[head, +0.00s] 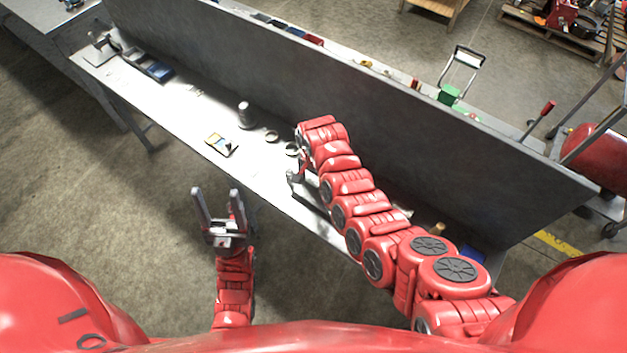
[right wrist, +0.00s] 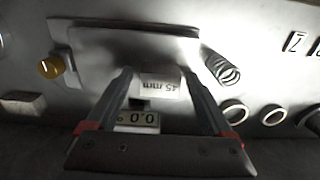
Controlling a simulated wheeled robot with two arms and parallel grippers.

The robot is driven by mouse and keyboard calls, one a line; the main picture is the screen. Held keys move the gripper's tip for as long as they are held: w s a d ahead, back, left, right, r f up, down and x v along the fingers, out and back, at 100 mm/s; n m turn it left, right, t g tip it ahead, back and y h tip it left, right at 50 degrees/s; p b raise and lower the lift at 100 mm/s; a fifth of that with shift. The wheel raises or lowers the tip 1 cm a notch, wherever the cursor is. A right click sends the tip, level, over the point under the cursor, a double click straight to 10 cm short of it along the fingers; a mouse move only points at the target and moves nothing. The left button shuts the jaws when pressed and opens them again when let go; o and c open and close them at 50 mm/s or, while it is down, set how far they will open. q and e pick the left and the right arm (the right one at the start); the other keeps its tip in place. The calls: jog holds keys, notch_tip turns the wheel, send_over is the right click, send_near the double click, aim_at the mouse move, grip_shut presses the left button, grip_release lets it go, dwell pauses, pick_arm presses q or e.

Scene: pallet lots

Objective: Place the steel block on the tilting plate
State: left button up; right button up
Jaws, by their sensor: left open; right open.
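In the right wrist view a flat grey plate (right wrist: 120,45) lies on the bench, apparently the tilting plate. A "45 mm" label (right wrist: 160,86) and a small display reading 0.0 (right wrist: 137,118) show at its edge. A small grey block (right wrist: 22,103), possibly the steel block, lies at the left edge of that view, apart from the plate. My right gripper (right wrist: 158,72) is open and empty, its fingers over the plate's edge; in the head view it (head: 294,178) is low over the bench, partly hidden by my arm. My left gripper (head: 217,192) is open and empty in front of the bench.
A yellow knob (right wrist: 50,68), a coil spring (right wrist: 222,68) and several rings (right wrist: 233,115) lie around the plate.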

aim_at(313, 180)
jog(key=shift+r+p, duration=0.3)
jog(key=shift+b, duration=0.35)
notch_tip(313, 180, up, 5)
jog(key=shift+w+f+b, duration=0.1)
jog(key=shift+b, duration=0.95)
notch_tip(313, 180, up, 7)
jog(key=p, duration=0.2)
jog(key=shift+f, duration=0.1)
